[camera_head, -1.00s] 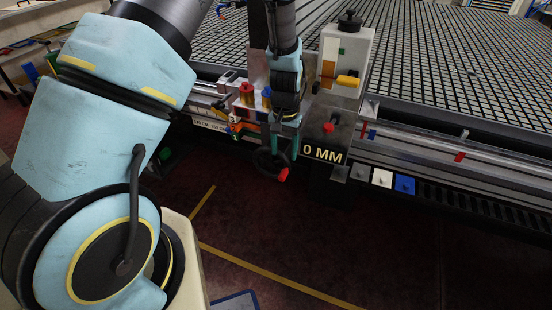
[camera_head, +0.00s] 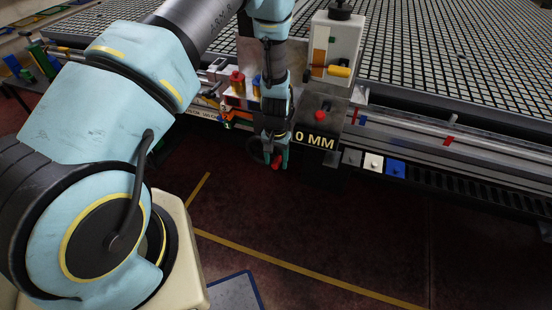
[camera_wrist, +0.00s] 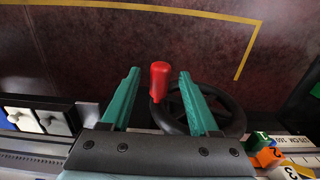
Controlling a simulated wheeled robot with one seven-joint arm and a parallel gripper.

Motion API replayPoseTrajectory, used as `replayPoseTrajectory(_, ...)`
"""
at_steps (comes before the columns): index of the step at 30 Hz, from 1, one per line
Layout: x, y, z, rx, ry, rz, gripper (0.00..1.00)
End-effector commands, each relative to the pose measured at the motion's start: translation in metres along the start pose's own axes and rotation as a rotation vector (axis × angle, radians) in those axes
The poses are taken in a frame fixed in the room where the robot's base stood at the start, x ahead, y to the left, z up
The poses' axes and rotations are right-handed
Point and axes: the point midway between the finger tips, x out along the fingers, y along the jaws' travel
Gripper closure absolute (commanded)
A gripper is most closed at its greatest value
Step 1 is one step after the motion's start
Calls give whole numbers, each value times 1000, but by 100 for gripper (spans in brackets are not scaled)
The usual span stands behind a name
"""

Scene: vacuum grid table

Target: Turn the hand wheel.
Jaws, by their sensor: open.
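The black hand wheel (camera_wrist: 228,112) is on the front side of the table, with a red handle (camera_wrist: 159,84) sticking out from its rim. In the head view the wheel (camera_head: 254,150) is partly hidden behind my gripper (camera_head: 277,163), and the red handle (camera_head: 277,160) shows at the fingers. In the wrist view my gripper (camera_wrist: 159,74) is open. Its two green fingers stand on either side of the red handle, with a visible gap on both sides. Whether the handle lies fully at fingertip depth is hard to tell.
A block marked "0 MM" (camera_head: 315,140) with a red knob (camera_head: 320,115) is just right of my gripper. White and blue buttons (camera_head: 396,168) sit further right. Coloured numbered blocks (camera_wrist: 268,156) are near the wheel. The floor (camera_head: 330,230) in front is clear.

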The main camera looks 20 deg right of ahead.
Motion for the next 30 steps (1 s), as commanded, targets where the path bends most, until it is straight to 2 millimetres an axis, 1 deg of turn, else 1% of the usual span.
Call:
replayPoseTrajectory(8, 2, 0, 0, 0, 1, 0, 39)
replayPoseTrajectory(11, 2, 0, 0, 0, 0, 0, 48)
replayPoseTrajectory(24, 1, 0, 0, 0, 0, 0, 97)
replayPoseTrajectory(25, 1, 0, 0, 0, 0, 0, 100)
replayPoseTrajectory(30, 1, 0, 0, 0, 0, 0, 100)
